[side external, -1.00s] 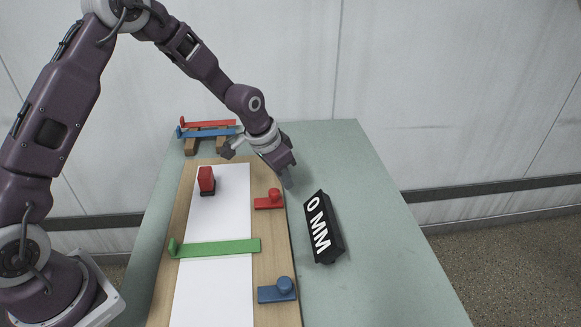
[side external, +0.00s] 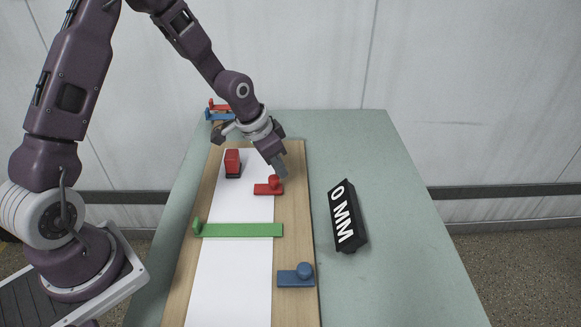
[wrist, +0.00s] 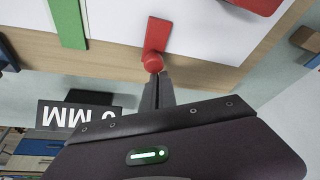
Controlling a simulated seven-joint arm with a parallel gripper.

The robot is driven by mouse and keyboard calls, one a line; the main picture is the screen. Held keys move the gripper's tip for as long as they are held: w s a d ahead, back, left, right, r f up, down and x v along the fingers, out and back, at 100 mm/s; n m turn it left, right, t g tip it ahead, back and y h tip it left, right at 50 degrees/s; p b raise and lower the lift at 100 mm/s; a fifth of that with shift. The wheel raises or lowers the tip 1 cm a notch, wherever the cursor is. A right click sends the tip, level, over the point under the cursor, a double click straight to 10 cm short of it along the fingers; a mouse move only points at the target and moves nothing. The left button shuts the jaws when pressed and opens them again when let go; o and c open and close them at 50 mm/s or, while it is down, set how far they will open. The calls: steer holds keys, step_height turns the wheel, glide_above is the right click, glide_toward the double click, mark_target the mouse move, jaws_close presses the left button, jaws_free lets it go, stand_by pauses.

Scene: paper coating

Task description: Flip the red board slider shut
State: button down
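The red board slider (side external: 266,188) lies on the wooden board, its flat bar reaching left over the white paper and its round knob near the paper's right edge. In the wrist view the red slider (wrist: 157,36) points over the paper, with the knob at the fingertips. My gripper (side external: 281,171) is low over the board, just right of and behind the knob. In the wrist view my gripper's fingers (wrist: 154,82) are together with nothing between them, and the tips appear to touch the knob.
The blue slider (side external: 295,280) sits on the board's right strip. A green bar (side external: 240,230) crosses the paper (side external: 232,280). A red block (side external: 232,162) stands on the paper, left of my gripper. A black "0 MM" sign (side external: 347,215) stands right of the board (side external: 312,225). Coloured bars (side external: 220,116) lie behind.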

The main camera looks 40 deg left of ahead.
mark_target(281, 184)
steer(key=shift+s+a+f, duration=0.1)
steer(key=shift+s, duration=0.1)
steer(key=w, duration=0.2)
steer(key=w+d, duration=0.1)
steer(key=shift+w+d+r, duration=0.1)
steer(key=shift+w+r, duration=0.4)
steer(key=shift+r, duration=0.5)
steer(key=d+v, duration=0.1)
steer(key=v, duration=0.7)
steer(key=shift+s+a+r, duration=0.25)
steer(key=shift+a+r, duration=0.1)
steer(key=shift+a, duration=0.2)
steer(key=s+d+r+n+t+y, duration=0.1)
steer(key=s+r, duration=0.4)
steer(key=s, duration=0.3)
steer(key=s+d+r+n+y, duration=0.1)
steer(key=s+r, duration=0.5)
steer(key=s, duration=0.1)
steer(key=s+d+n, duration=0.1)
steer(key=s, duration=1.2)
steer(key=shift+s+r+n+t+h, duration=0.25)
steer(key=shift+r+n+t+h, duration=0.05)
steer(key=shift+r+t+h, duration=0.15)
